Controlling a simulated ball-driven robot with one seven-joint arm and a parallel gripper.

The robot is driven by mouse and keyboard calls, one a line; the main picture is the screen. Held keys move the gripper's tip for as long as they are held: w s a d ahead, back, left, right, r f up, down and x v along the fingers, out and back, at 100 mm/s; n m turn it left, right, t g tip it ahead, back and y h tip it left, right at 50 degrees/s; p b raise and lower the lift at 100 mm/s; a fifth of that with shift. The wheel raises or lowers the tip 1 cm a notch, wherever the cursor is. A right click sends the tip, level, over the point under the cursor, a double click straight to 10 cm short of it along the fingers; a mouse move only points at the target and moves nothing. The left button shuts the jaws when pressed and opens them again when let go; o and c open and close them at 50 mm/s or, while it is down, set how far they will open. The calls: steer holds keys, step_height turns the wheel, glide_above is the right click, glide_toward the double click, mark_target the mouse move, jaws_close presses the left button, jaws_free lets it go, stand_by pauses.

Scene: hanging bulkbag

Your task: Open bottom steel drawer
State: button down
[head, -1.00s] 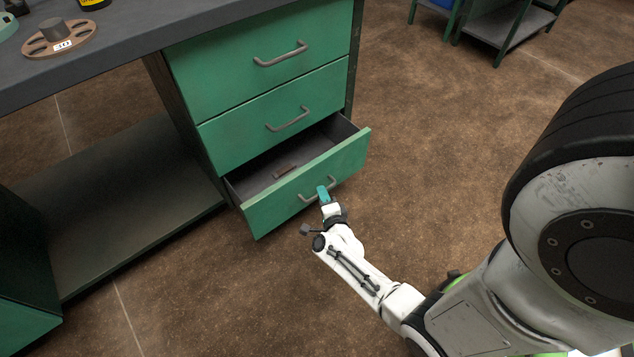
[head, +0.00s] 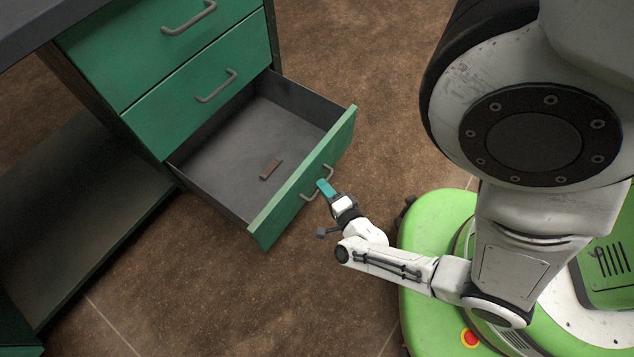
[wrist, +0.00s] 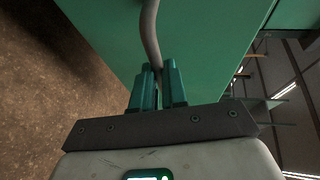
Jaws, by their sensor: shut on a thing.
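The bottom steel drawer (head: 303,187) has a green front and a dark grey inside, and it stands pulled far out of the cabinet. My gripper (head: 325,187) has teal fingers and is shut on the drawer's grey bar handle (head: 309,196). In the wrist view the handle (wrist: 150,35) runs down between the two fingers (wrist: 159,85), in front of the green drawer face.
Two shut green drawers with bar handles, an upper one (head: 150,40) and a middle one (head: 205,85), are above. A low dark shelf (head: 75,210) is at the left. Bare brown floor (head: 230,290) lies in front of the open drawer.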

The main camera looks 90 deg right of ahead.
steer(key=shift+s+a, duration=0.1)
stand_by(0.3)
steer(key=c, duration=1.2)
jaws_free()
steer(key=p+v, duration=0.2)
steer(key=v, duration=0.8)
steer(key=shift+s+a+r, duration=0.1)
steer(key=shift+s+a, duration=0.1)
steer(key=shift+a, duration=0.1)
